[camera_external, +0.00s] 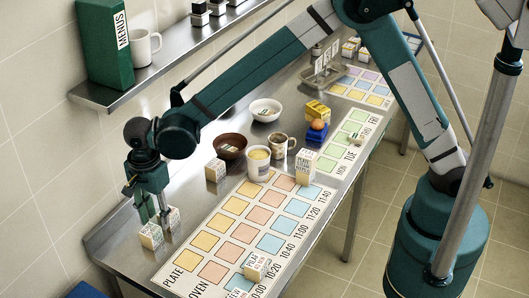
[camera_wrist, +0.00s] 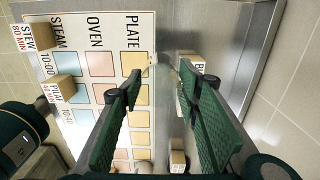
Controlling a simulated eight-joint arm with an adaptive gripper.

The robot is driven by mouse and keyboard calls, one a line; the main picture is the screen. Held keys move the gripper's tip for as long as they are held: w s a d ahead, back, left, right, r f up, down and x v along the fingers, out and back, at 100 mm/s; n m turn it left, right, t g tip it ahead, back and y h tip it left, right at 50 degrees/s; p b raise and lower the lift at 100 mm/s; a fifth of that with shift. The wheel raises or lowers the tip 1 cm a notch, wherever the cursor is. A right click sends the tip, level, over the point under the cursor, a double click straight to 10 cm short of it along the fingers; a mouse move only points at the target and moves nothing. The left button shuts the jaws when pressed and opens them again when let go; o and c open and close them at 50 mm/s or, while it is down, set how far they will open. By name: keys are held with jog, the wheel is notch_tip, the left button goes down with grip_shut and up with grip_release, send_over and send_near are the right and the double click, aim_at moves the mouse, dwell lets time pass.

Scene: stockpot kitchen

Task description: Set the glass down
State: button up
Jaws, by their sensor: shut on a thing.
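My gripper (camera_external: 154,216) is low over the left end of the steel counter, with its fingers pointing down. In the wrist view its two green fingers (camera_wrist: 160,82) stand apart, shut on the glass (camera_wrist: 160,70), which shows only as a faint clear outline and pale glints between the tips. The glass is over or on bare steel beside the PLATE column; I cannot tell whether its base touches. In the external view I cannot make it out between the fingers and nearby blocks.
The chart mat (camera_external: 180,268) with coloured squares lies to the right, bearing a block (camera_external: 255,266). A brown bowl (camera_external: 230,146) and white mug (camera_external: 258,163) stand farther back. A shelf (camera_external: 180,75) runs above.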

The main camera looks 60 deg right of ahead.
aim_at(159, 240)
jog(key=shift+a, duration=0.4)
jog(key=shift+f, duration=3.1)
jog(key=shift+f, duration=0.1)
jog(key=shift+f+p, duration=0.35)
jog(key=shift+f, duration=1.45)
jog(key=shift+f, duration=0.15)
jog(key=o, duration=1)
jog(key=shift+c, duration=0.2)
jog(key=shift+r, duration=0.2)
